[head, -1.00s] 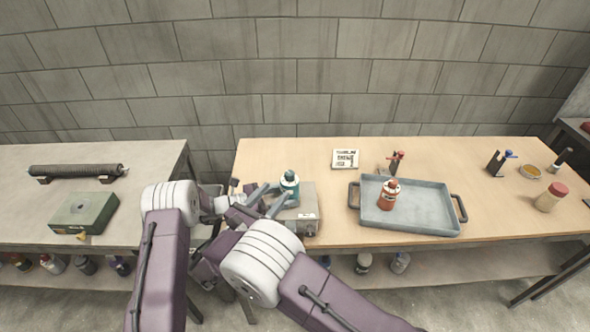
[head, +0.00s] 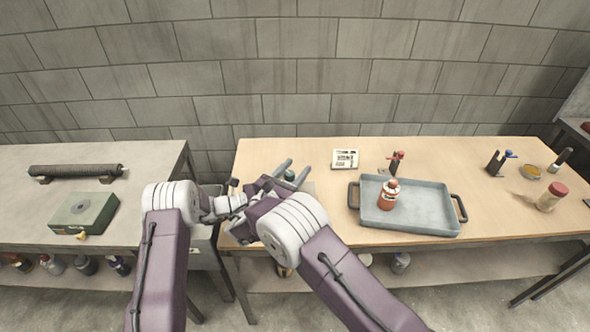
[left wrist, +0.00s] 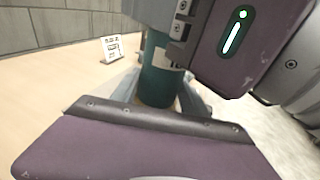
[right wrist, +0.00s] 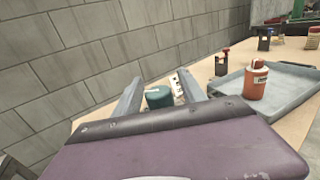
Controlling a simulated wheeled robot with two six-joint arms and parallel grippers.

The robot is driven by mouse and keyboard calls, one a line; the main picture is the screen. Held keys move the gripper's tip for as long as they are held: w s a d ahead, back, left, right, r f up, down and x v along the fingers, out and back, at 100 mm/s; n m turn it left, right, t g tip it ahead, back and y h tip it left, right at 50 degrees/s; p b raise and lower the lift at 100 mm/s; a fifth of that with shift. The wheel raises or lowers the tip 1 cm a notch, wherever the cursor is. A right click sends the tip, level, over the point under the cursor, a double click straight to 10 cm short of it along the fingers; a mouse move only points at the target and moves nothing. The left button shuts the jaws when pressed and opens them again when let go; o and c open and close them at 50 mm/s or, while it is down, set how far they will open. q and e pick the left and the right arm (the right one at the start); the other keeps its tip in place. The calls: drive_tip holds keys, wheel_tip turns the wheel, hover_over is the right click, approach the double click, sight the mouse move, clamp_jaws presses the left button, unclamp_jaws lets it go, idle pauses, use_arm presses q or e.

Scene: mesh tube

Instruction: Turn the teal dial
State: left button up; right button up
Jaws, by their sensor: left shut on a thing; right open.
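The teal piece (head: 290,175) looks like a capped bottle; no separate teal dial is clear to me. In the head view only its top shows, behind my right gripper (head: 293,171). In the left wrist view its teal body (left wrist: 157,80) stands between the fingers of my left gripper (left wrist: 160,98), which is shut on it. In the right wrist view its round teal top (right wrist: 159,97) lies between the spread fingers of my open right gripper. Contact of the right fingers with it cannot be told. My left fingers are hidden in the head view.
A grey-blue tray (head: 430,213) with an orange bottle (head: 388,195) stands to the right. A small printed card (head: 345,159) stands behind. A green box (head: 70,222) with a round disc is on the left table.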

clamp_jaws()
drive_tip(key=shift+y, duration=0.3)
drive_tip(key=shift+w+a+n+t+y, duration=0.1)
drive_tip(key=shift+a+n+t+y, duration=0.3)
drive_tip(key=shift+n+y, duration=1.1)
drive_tip(key=shift+w+a+n+t+y, duration=0.15)
drive_tip(key=shift+n+t+y, duration=0.6)
drive_tip(key=shift+y, duration=1.3)
drive_tip(key=shift+a+n+t+y, duration=0.3)
drive_tip(key=shift+n+y, duration=1.15)
drive_tip(key=shift+y, duration=0.3)
drive_tip(key=shift+a, duration=0.1)
unclamp_jaws()
